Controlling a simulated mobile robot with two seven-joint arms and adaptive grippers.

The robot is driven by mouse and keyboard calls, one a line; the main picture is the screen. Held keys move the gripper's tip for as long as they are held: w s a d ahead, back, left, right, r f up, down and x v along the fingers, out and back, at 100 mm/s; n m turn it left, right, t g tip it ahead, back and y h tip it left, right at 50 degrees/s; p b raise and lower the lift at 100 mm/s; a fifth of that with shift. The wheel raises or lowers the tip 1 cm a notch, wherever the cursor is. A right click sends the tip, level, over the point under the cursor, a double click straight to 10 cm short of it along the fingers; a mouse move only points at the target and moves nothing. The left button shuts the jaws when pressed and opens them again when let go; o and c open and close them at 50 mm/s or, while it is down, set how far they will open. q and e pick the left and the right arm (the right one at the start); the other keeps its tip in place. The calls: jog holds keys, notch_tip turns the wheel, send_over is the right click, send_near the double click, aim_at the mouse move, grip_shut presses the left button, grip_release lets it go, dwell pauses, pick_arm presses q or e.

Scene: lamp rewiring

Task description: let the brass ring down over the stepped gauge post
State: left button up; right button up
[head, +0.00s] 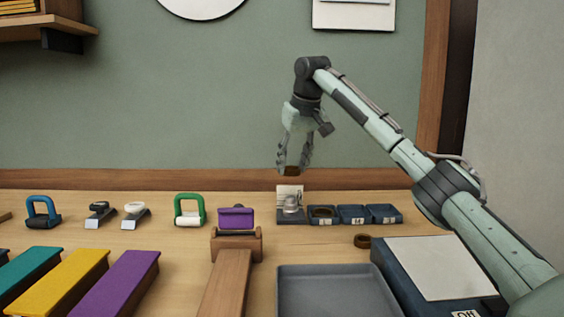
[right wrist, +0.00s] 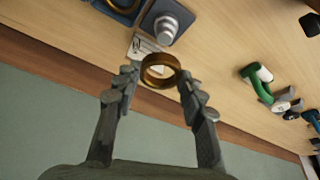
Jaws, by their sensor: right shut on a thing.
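The brass ring (right wrist: 160,72) is held between the fingertips of my right gripper (right wrist: 160,80), which is shut on it. In the head view the right gripper (head: 292,168) points down, with the ring dark between its tips. The stepped gauge post (right wrist: 166,30) is pale grey metal on a dark square base. In the head view the post (head: 291,204) stands upright below the gripper, in front of a small white card. The ring is above the post and apart from it. My left gripper is not in view.
Small blue trays (head: 353,214) stand right of the post; the nearest holds a ring (head: 322,211). Another ring (head: 362,240) lies on the bench. A grey tray (head: 285,300) lies in front.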

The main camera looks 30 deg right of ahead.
aim_at(294, 175)
jog(key=shift+f, duration=1.35)
notch_tip(294, 175, down, 2)
jog(key=shift+f, duration=0.4)
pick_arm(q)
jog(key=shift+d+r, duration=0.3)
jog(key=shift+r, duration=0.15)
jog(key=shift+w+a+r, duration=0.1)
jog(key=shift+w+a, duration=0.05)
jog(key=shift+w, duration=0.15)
pick_arm(e)
jog(key=shift+a, duration=0.1)
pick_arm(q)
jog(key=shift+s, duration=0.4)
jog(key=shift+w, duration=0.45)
pick_arm(e)
jog(key=shift+f, duration=0.5)
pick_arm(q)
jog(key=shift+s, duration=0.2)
